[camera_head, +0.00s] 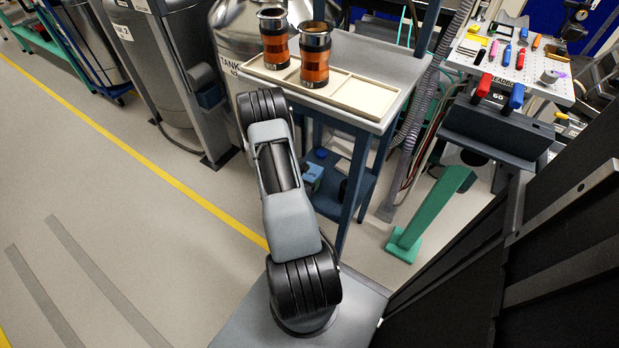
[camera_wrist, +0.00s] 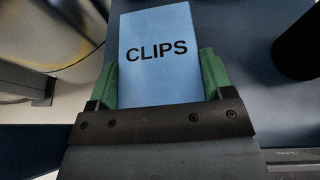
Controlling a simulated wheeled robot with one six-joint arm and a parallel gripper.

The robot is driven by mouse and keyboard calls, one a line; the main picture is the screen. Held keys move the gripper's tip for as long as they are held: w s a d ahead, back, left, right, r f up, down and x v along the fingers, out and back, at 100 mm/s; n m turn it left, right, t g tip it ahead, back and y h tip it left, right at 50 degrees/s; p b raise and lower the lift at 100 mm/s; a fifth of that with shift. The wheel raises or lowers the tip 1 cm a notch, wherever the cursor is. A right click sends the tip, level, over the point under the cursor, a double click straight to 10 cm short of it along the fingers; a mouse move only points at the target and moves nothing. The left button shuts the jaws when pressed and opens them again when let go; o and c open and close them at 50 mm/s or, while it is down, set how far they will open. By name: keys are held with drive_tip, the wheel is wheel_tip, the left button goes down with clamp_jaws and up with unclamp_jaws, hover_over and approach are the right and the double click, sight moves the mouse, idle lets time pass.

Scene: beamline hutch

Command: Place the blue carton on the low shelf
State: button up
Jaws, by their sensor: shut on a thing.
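The blue carton (camera_wrist: 158,65), marked "CLIPS", is held between the green fingers of my gripper (camera_wrist: 160,78) in the wrist view. My gripper is shut on its sides. The low shelf is the dark blue surface (camera_wrist: 235,40) behind and beside the carton in the wrist view. In the head view, the low shelf (camera_head: 361,205) shows under the cart's top, and a small part of the blue carton (camera_head: 313,173) shows beside my arm. My arm hides most of the gripper there. I cannot tell whether the carton touches the shelf.
A dark round object (camera_wrist: 300,45) stands on the shelf at the right. The cart's top holds a wooden tray (camera_head: 365,96) with two amber jars (camera_head: 314,62) (camera_head: 274,45). A cart leg (camera_head: 352,190) and a metal tank (camera_head: 232,30) are close to my arm.

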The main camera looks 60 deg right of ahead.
drive_tip(key=o, duration=1)
drive_tip(key=shift+f, duration=0.1)
drive_tip(key=shift+o, duration=0.2)
